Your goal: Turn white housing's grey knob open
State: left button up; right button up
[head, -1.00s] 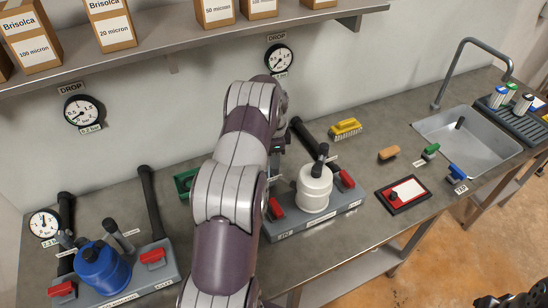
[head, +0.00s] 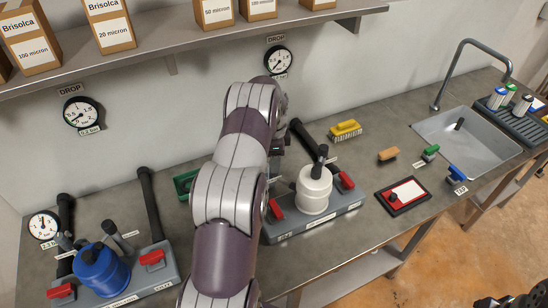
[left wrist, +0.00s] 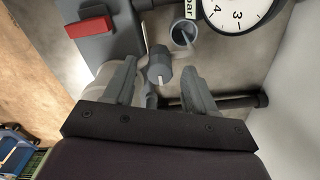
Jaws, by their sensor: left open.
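The white housing (head: 314,190) stands on a grey base with a red handle (head: 276,209) on its left and another (head: 347,179) on its right. My left gripper (left wrist: 157,88) is open, its two fingers apart. A grey knob (left wrist: 160,62) with a pale mark shows between and just beyond the fingertips; I cannot tell whether they touch it. A pale rounded surface, perhaps the housing, is partly behind the left finger in the wrist view. In the head view my left arm hides the knob and most of the gripper.
A blue housing (head: 101,268) on a similar base stands at left. A gauge (left wrist: 238,10) and a grey cup-like part (left wrist: 183,35) are close to the fingers. A red-and-white tray (head: 403,194), yellow brush (head: 345,128) and sink (head: 468,140) lie to the right.

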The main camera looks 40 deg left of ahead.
pick_arm(q)
jog(key=shift+r, duration=0.4)
notch_tip(320, 180, up, 4)
jog(key=shift+w+r+b, duration=0.1)
jog(key=shift+r+b, duration=0.15)
jog(key=shift+b, duration=0.15)
notch_tip(320, 180, up, 7)
jog(key=p, duration=0.6)
jog(key=shift+r, duration=0.15)
